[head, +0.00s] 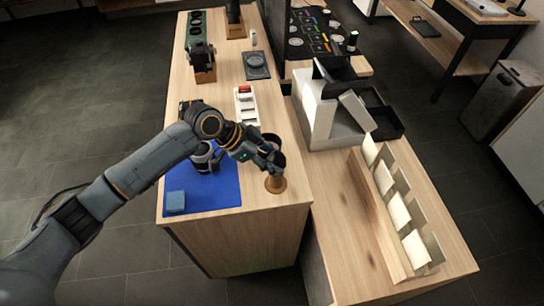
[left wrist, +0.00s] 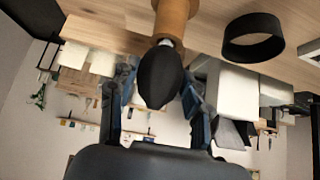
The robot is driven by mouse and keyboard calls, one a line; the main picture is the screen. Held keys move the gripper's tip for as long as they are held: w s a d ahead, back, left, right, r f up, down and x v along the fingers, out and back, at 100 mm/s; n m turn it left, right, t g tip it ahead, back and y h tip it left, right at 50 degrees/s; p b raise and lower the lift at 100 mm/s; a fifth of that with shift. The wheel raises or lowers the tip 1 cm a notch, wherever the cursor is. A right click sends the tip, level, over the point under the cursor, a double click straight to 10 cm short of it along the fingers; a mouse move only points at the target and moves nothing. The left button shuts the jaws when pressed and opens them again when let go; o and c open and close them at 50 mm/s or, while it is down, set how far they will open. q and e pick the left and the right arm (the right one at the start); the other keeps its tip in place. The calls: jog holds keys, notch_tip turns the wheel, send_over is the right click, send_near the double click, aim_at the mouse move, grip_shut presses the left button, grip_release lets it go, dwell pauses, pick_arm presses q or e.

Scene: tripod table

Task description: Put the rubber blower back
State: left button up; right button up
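The rubber blower shows in the left wrist view as a black bulb (left wrist: 160,78) with a short pale neck. The neck meets the end of a round wooden stand (left wrist: 174,18), which also shows in the head view (head: 275,184) near the table's right edge. The blower appears seated there with its bulb up. My left gripper (head: 270,162) is above the stand. In the left wrist view its fingers (left wrist: 158,98) are open on either side of the bulb, with narrow gaps. In the head view the gripper largely hides the blower. My right gripper is out of view.
A black ring (left wrist: 253,37) stands close beside the stand. A blue mat (head: 222,193) with a blue block (head: 176,201) and a camera (head: 206,156) lies left of it. A white tray (head: 247,105) is behind. A lower side table (head: 345,225) carries a white box.

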pick_arm(q)
jog(key=shift+f, duration=0.1)
jog(key=shift+f+b, duration=0.3)
jog(key=shift+f, duration=0.1)
jog(key=o, duration=0.6)
jog(key=shift+c, duration=0.2)
